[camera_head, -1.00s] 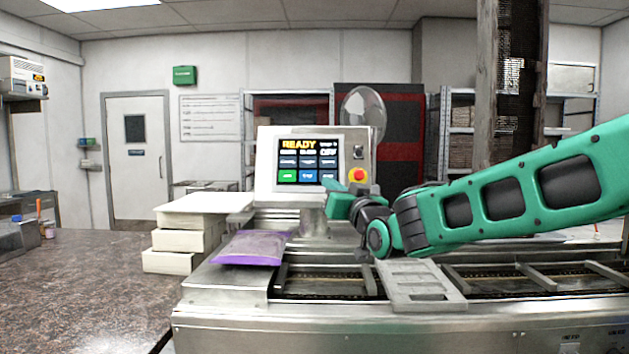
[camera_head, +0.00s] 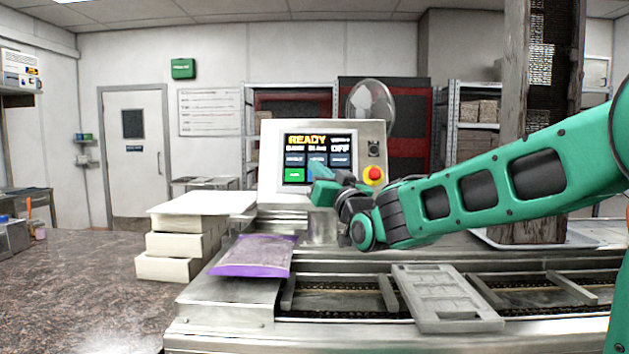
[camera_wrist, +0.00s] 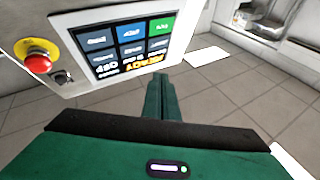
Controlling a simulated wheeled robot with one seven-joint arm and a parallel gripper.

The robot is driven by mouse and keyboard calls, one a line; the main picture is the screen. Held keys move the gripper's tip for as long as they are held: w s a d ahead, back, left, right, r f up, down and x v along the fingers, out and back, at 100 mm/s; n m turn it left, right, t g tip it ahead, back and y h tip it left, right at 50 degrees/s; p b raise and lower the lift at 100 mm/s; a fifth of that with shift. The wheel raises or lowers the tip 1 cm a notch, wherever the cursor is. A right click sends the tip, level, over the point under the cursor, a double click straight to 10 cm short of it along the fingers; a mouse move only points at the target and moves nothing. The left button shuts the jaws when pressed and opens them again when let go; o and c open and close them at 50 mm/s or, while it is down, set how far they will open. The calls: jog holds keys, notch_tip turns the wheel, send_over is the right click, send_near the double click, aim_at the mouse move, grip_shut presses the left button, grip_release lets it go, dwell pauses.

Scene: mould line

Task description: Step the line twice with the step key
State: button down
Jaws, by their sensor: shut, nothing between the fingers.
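The control panel (camera_head: 268,165) stands behind the line with a lit screen (camera_head: 305,146) reading READY. The screen has a green key (camera_head: 294,175) at lower left and several blue and dark keys; their small labels are too blurred to tell which is the step key. My gripper (camera_head: 322,188) is shut and empty, in front of the screen's lower right, hiding some keys. In the wrist view the screen (camera_wrist: 132,42) appears upside down, and the shut fingers (camera_wrist: 160,82) point towards its lower edge. I cannot tell whether they touch it.
A red stop button (camera_head: 373,174) sits right of the screen. A grey mould (camera_head: 445,298) lies on the conveyor, with a purple bag (camera_head: 255,256) on the line's left end. White blocks (camera_head: 180,243) are stacked further left. A dark column (camera_head: 540,120) stands at right.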

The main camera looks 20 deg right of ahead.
jog(key=w+d+f, duration=0.2)
jog(key=w, duration=0.5)
jog(key=shift+w+d+f, duration=0.4)
jog(key=shift+w, duration=0.1)
dwell(1.9)
jog(key=shift+w+d+f, duration=0.1)
jog(key=shift+w+d, duration=0.05)
jog(key=shift+w, duration=0.05)
jog(key=shift+w+f, duration=0.1)
jog(key=shift+w, duration=0.15)
dwell(0.7)
dwell(0.3)
jog(key=shift+s+r, duration=0.25)
jog(key=shift+s, duration=0.4)
jog(key=s, duration=0.1)
jog(key=s+a+r, duration=0.1)
jog(key=s, duration=0.2)
jog(key=shift+s+a+r, duration=0.25)
jog(key=shift+a+r, duration=0.05)
jog(key=shift+a, duration=0.05)
